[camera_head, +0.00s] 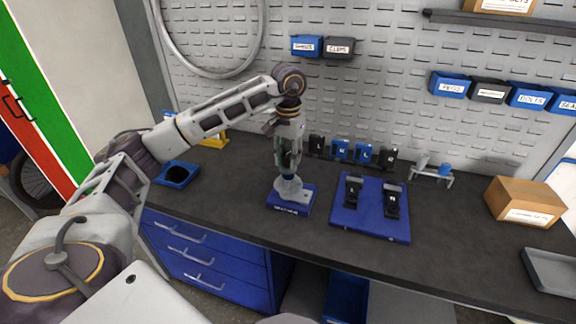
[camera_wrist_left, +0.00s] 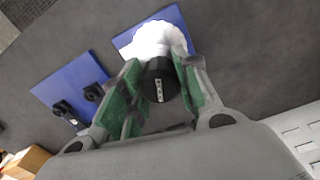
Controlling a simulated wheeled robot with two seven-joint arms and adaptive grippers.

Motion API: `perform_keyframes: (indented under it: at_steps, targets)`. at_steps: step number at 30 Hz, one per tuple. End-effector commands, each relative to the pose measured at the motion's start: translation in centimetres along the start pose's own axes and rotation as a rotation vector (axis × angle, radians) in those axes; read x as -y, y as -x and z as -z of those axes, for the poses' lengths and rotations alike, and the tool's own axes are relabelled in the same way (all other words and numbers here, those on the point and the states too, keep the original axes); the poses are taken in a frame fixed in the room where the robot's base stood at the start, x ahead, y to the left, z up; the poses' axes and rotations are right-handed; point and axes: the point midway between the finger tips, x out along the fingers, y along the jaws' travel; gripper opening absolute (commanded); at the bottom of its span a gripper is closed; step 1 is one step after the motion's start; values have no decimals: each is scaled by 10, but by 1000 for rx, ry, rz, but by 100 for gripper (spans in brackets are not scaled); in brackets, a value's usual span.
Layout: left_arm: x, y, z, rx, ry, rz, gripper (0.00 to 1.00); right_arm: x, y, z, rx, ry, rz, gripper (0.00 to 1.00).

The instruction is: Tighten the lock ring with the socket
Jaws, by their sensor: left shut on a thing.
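My left gripper (camera_head: 288,165) points down over the workbench, directly above a pale rounded unit (camera_head: 293,190) on a small blue base (camera_head: 290,208). In the left wrist view its green-padded fingers (camera_wrist_left: 160,88) are shut around a black round socket (camera_wrist_left: 159,82) with a white label on its top. The socket stands over the pale unit (camera_wrist_left: 155,38), which sits on the blue base (camera_wrist_left: 180,20). I cannot tell whether the socket touches it. The lock ring is hidden beneath the socket. My right gripper is not in view.
To the right lies a blue board (camera_head: 375,222) with two black fixtures (camera_head: 392,203). Behind it stands a row of small black and blue holders (camera_head: 340,150). A cardboard box (camera_head: 525,203) and grey tray (camera_head: 552,272) are far right. A blue tray (camera_head: 177,176) stands left.

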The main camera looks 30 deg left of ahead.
Motion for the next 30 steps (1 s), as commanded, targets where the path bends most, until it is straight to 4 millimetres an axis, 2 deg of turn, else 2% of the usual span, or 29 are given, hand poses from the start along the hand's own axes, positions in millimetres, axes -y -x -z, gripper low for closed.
perform_keyframes:
  at_steps: [16,30]
  targets:
    - [0,4,0,-2,1,0,0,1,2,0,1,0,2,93]
    - [0,20,0,-2,1,-1,0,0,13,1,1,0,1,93]
